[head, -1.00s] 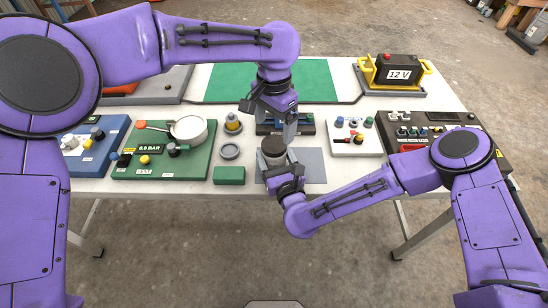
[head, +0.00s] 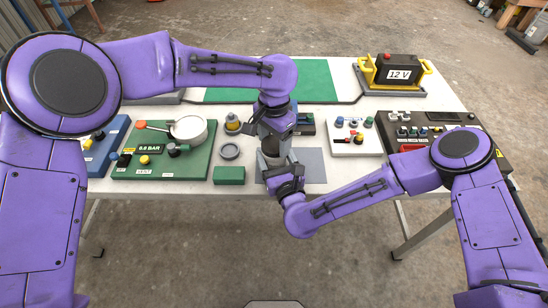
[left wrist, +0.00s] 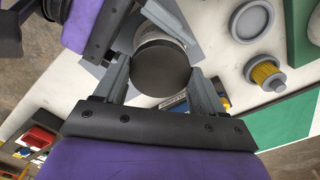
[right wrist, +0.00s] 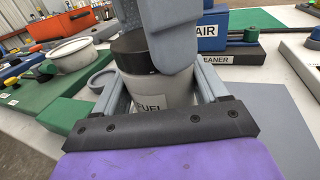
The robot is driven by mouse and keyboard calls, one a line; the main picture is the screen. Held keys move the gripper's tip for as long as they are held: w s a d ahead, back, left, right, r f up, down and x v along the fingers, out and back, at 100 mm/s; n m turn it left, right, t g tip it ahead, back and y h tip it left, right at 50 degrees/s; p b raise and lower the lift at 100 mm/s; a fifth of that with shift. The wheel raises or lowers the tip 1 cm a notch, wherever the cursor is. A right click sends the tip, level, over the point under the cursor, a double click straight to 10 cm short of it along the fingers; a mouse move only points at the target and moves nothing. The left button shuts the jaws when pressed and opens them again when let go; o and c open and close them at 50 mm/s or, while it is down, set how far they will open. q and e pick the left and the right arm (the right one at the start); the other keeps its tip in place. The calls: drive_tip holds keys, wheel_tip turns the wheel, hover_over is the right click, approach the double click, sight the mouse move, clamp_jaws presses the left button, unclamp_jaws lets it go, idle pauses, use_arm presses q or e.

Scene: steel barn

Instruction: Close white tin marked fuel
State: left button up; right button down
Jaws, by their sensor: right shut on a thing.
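The white tin marked FUEL (right wrist: 150,104) stands upright on the grey mat, with a dark round lid (right wrist: 130,50) on its top. Whether the lid is fully seated I cannot tell. My right gripper (right wrist: 164,80) is shut on the tin's body from the near side. My left gripper (left wrist: 162,70) is at the lid from above, its open fingers on either side of the lid (left wrist: 160,66). In the head view the left gripper (head: 271,143) hides most of the lid and tin.
The grey mat (head: 313,165) has bare room right of the tin. A green block (head: 229,175), a grey ring (head: 230,152) and a yellow filter (head: 233,123) stand to the left. A blue box marked AIR (right wrist: 213,35) is close behind.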

use_arm(q)
drive_tip(key=o, duration=1.2)
drive_tip(key=shift+o, duration=0.2)
drive_tip(key=shift+r, duration=0.1)
use_arm(e)
unclamp_jaws()
use_arm(q)
wheel_tip(320, 180, up, 12)
